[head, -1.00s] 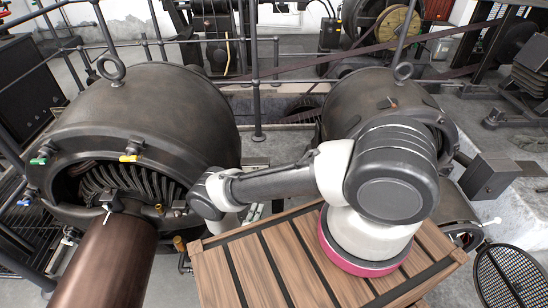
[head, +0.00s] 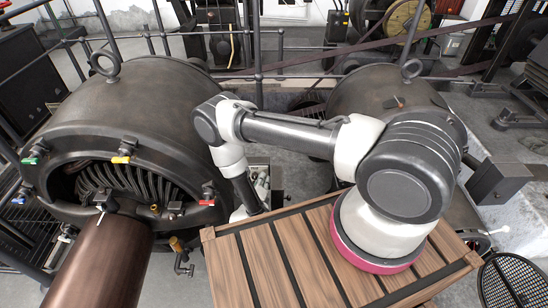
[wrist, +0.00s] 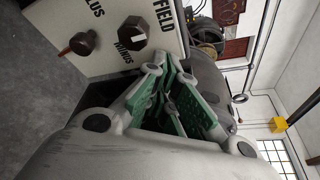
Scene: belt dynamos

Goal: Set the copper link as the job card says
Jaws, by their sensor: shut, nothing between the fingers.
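In the wrist view, a pale panel (wrist: 110,64) carries the words FIELD and MINUS and part of a word ending in LUS. A black knob (wrist: 83,43) on it has a small copper-brown piece (wrist: 64,52) sticking out to the lower left, perhaps an end of the copper link. Another black knob (wrist: 131,31) with a white mark sits by MINUS. My gripper (wrist: 172,88), with green pads, is shut and empty, beside the panel and apart from the knobs. In the head view my gripper cannot be made out. No readable job card shows.
In the head view, a large dark dynamo (head: 150,85) stands left and a smaller one (head: 375,95) right. A slatted wooden platform (head: 265,262) lies below my arm. A brown shaft (head: 100,262) runs at lower left. Metal railings (head: 258,70) cross behind.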

